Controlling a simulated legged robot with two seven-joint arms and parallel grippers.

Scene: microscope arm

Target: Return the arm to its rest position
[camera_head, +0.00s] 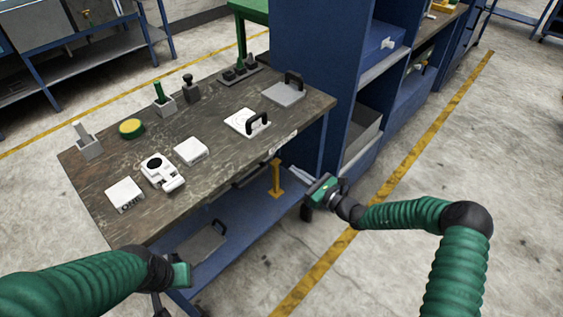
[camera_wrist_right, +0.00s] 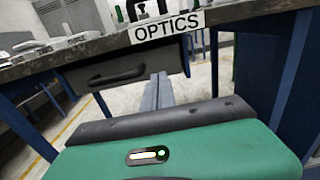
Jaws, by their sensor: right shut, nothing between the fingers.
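The white device with a black round top (camera_head: 162,172), perhaps the microscope, lies on the worn dark workbench (camera_head: 225,155), between white blocks. Which part of it is the arm named in the task is too small to tell. My right gripper (camera_head: 296,171) is shut and empty, off the bench's right edge and low beside it. In the right wrist view its grey fingers (camera_wrist_right: 158,90) lie together, pointing under the bench edge with the "OPTICS" label (camera_wrist_right: 167,27). My left gripper (camera_head: 181,277) is near the bench's front corner; its fingers are not clear.
Below are a blue shelf (camera_head: 235,220) and a yellow post (camera_head: 276,180). A blue cabinet (camera_head: 305,50) stands behind. Floor at right is clear.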

